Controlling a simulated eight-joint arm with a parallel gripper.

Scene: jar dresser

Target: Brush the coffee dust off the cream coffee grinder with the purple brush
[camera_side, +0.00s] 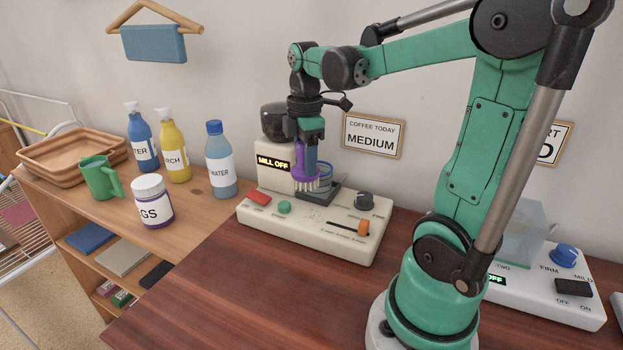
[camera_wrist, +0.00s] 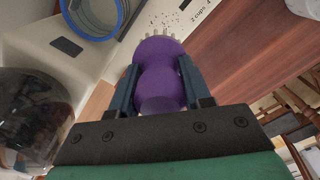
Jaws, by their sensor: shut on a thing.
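The cream coffee grinder (camera_side: 299,224) stands on the dark red-brown table, with a dark hopper (camera_side: 275,121) on top and a display reading "MILL OFF". My gripper (camera_side: 305,165) is shut on the purple brush (camera_side: 305,178), whose pale bristles point down over the grinder's base beside the dark tray. In the wrist view the purple brush (camera_wrist: 160,75) sits between the two blue fingers of my gripper (camera_wrist: 158,90), with its bristles at the far end. Dark specks of coffee dust (camera_wrist: 178,20) lie on the cream surface just beyond the bristles. I cannot tell whether the bristles touch it.
The grinder carries a red switch (camera_side: 258,198), a green button (camera_side: 284,207), a dark knob (camera_side: 364,201) and an orange slider (camera_side: 363,228). A white machine (camera_side: 545,290) stands right. Bottles, a green mug (camera_side: 98,178) and a jar (camera_side: 152,201) stand left. The front table is clear.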

